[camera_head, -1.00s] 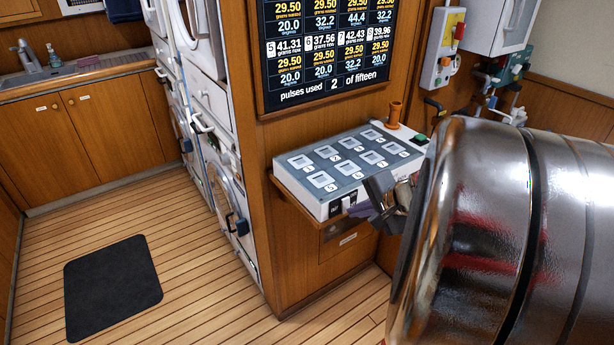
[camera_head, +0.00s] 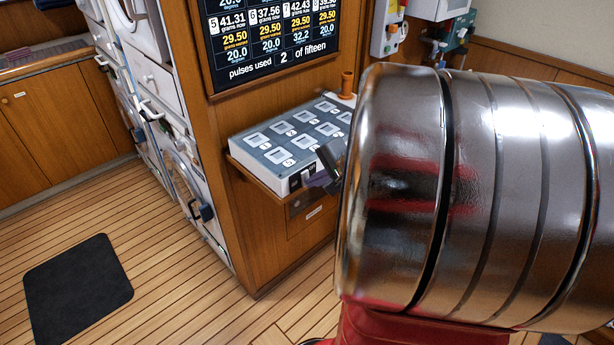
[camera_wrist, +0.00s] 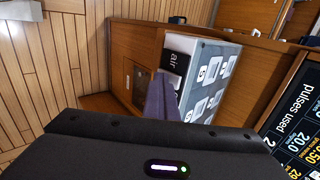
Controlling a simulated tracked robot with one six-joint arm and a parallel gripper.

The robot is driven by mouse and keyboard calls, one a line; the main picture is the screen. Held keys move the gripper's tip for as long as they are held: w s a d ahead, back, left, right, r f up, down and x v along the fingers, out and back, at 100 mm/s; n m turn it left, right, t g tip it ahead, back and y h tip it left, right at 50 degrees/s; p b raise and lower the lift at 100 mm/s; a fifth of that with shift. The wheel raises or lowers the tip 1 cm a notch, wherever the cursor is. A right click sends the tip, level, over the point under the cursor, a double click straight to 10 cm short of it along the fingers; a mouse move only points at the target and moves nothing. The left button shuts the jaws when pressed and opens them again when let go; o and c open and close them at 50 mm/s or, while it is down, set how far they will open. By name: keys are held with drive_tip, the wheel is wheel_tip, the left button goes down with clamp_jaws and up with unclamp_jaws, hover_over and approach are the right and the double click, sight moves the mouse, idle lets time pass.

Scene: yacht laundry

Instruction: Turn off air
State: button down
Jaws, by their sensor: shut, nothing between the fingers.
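A grey-topped white console box (camera_head: 290,145) sits on a wooden shelf. Its near end face has a black part with a white "air" label (camera_wrist: 175,62), seen in the wrist view; whether it is on or off cannot be told. My gripper (camera_head: 320,179) is shut and empty, close to that end face at its right corner. In the wrist view the purple-grey fingers (camera_wrist: 160,98) overlap the lower part of the end face and hide some of it. I cannot tell if they touch it.
A display panel (camera_head: 275,40) reading "pulses used 2 of fifteen" hangs above the console. An orange-brown post (camera_head: 347,83) stands at its back. White machines (camera_head: 165,130) line the left. A dark mat (camera_head: 78,282) lies on open plank floor.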

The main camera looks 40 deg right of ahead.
drive_tip(key=shift+w+r, duration=0.1)
drive_tip(key=shift+r, duration=0.55)
